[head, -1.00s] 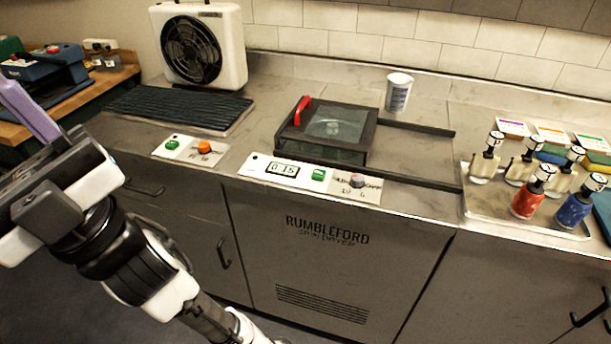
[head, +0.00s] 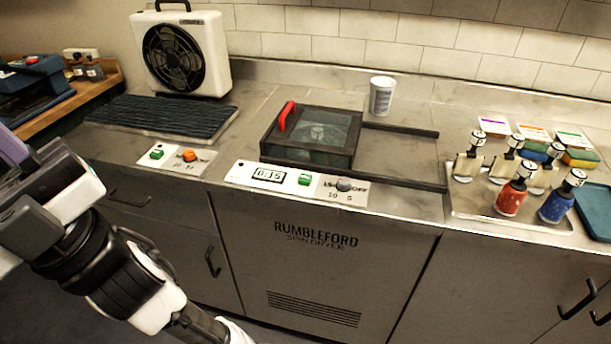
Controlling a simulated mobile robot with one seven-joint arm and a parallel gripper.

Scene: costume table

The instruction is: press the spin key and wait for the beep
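The spin dryer's panel (head: 238,172) is on the counter front, with a display (head: 268,174) reading 0:15. A green key (head: 305,179) sits right of the display, and a grey dial (head: 344,185) is beside it. The dryer's glass lid (head: 335,138) with a red handle (head: 286,115) lies closed behind the panel. My gripper (head: 12,148) is at the left edge, partly cut off, with a purple part showing. It is well left of the panel and touches nothing visible. Its opening cannot be seen.
A second panel (head: 172,158) with a green key and orange knob is to the left, before a black ribbed mat (head: 165,113) and a fan (head: 182,55). A white cup (head: 382,96) stands behind the rails. A tray (head: 475,212) of bottles is at right.

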